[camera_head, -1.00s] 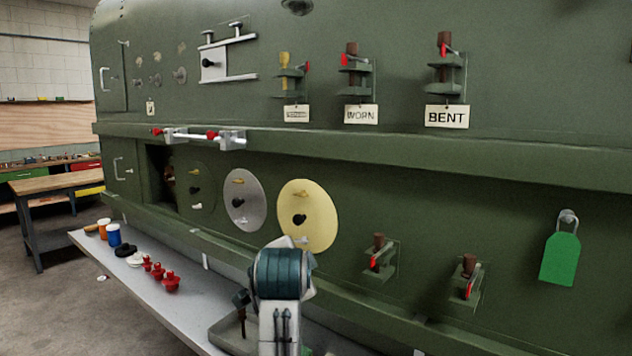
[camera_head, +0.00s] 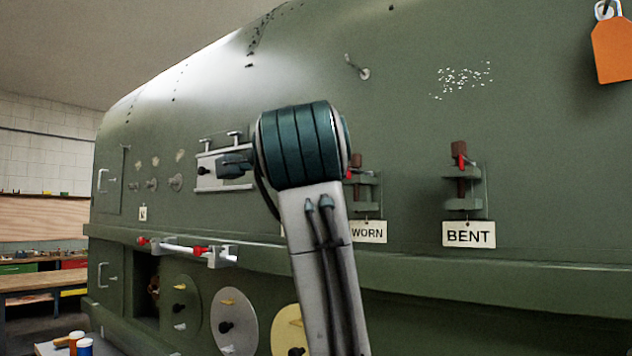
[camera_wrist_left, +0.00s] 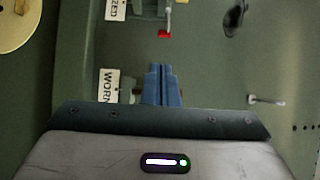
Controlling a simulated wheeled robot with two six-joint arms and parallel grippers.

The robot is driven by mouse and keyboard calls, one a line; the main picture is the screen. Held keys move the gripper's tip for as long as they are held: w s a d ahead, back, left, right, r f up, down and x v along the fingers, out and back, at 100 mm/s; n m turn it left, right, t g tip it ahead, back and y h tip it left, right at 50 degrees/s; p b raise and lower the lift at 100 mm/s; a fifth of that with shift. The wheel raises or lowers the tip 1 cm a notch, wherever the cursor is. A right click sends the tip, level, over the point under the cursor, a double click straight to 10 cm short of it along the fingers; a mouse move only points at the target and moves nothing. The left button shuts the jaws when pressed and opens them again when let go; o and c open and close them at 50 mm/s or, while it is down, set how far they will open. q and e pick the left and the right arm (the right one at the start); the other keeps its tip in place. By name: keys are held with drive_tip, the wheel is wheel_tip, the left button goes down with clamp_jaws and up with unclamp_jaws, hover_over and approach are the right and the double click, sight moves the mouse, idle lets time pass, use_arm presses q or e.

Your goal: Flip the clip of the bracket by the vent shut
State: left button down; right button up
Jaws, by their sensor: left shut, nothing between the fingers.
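In the left wrist view, a green bracket (camera_wrist_left: 150,8) with a red-ended clip (camera_wrist_left: 164,34) is at the top, beside a tag (camera_wrist_left: 115,8) reading "ZED". A dark oval fitting (camera_wrist_left: 235,18), possibly the vent, sits on the skin to its right. My left gripper (camera_wrist_left: 162,76) is shut and empty, its blue fingers apart from the red clip in the picture. In the head view, my arm hides this bracket and the oval. The WORN bracket (camera_head: 368,190) is partly hidden; the BENT bracket (camera_head: 466,190) shows its red clip (camera_head: 461,160). My right gripper is out of view.
A ledge (camera_head: 500,274) runs below the brackets. A small pin (camera_head: 362,72), a patch of white dots (camera_head: 463,79) and an orange tag (camera_head: 613,50) are on the upper skin. A slide fitting (camera_head: 222,185) is at left. Skin right of BENT is clear.

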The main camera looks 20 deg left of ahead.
use_arm(q)
drive_tip(key=shift+s+r, duration=0.15)
drive_tip(key=shift+r, duration=0.05)
drive_tip(key=p+x, duration=0.6)
drive_tip(key=x, duration=0.4)
idle(0.5)
